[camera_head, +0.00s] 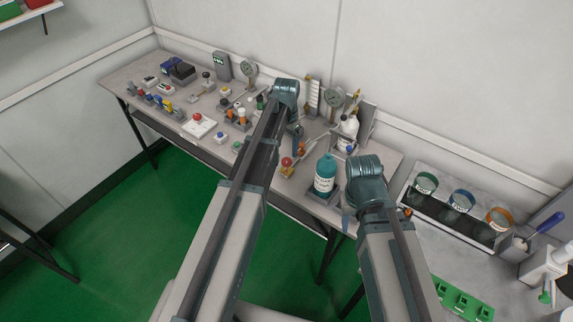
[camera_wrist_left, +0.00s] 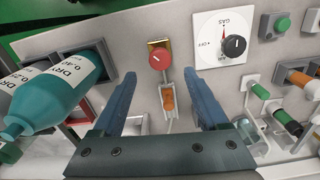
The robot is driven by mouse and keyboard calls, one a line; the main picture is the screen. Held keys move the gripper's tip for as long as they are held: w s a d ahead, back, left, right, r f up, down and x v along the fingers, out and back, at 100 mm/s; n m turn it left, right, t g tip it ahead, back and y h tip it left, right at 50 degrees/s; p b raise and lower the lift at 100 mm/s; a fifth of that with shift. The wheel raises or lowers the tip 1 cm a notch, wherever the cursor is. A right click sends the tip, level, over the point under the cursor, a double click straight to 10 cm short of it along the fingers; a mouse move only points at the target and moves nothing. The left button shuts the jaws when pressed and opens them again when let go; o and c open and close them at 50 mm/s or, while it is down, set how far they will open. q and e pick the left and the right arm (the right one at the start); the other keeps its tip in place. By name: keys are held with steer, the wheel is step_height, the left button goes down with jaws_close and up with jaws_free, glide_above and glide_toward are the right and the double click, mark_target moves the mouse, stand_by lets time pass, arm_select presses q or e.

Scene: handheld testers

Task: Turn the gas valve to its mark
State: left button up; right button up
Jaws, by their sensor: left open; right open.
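The gas valve is a black round knob (camera_wrist_left: 236,47) on a white plate (camera_wrist_left: 210,61) lettered GAS and OFF, in the upper right of the left wrist view. A thin red mark (camera_wrist_left: 223,43) is beside the knob. In the head view the valve seems hidden behind my left arm. My left gripper (camera_wrist_left: 160,76) is open and empty, above the bench and beside the valve plate, apart from the knob. Between its fingers show a red knob (camera_wrist_left: 160,58) on a yellow base and an orange-handled toggle (camera_wrist_left: 168,99). My right gripper (camera_head: 350,218) is open near the bench's right front.
A teal bottle (camera_head: 325,176) stands between my grippers; it also lies close to the left finger in the wrist view (camera_wrist_left: 55,93). Several switches, buttons and gauges crowd the bench (camera_head: 125,77). A rack of cans (camera_head: 459,222) stands at the right.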

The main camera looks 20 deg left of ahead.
mark_target(286, 160)
arm_select(q)
step_height(286, 160, down, 6)
steer(key=b, duration=0.5)
steer(key=shift+f, duration=0.1)
jaws_close()
